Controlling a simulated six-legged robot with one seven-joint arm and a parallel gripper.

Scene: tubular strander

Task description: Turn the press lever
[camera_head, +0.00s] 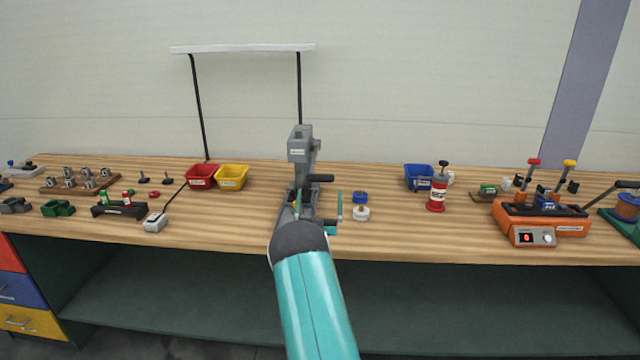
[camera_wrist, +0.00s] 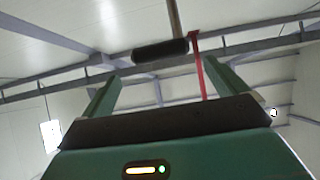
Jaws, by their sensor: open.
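A grey press (camera_head: 300,148) stands upright on the wooden bench at the middle of the head view. Its lever has a black cylindrical grip (camera_head: 321,178), which points to the right. In the wrist view the grip (camera_wrist: 160,50) lies crosswise just beyond my fingertips, with a thin rod rising from it. My gripper (camera_head: 319,204) is open and empty, in front of and slightly below the grip in the head view. In the wrist view my gripper (camera_wrist: 165,74) has its two green fingers wide apart. The grip does not appear to be between them. My arm hides the lower front of the press.
Blue and white round pieces (camera_head: 361,204) sit just right of my gripper. A red bin (camera_head: 201,182) and a yellow bin (camera_head: 232,184) stand left of the press. A lamp frame (camera_head: 242,48) rises behind.

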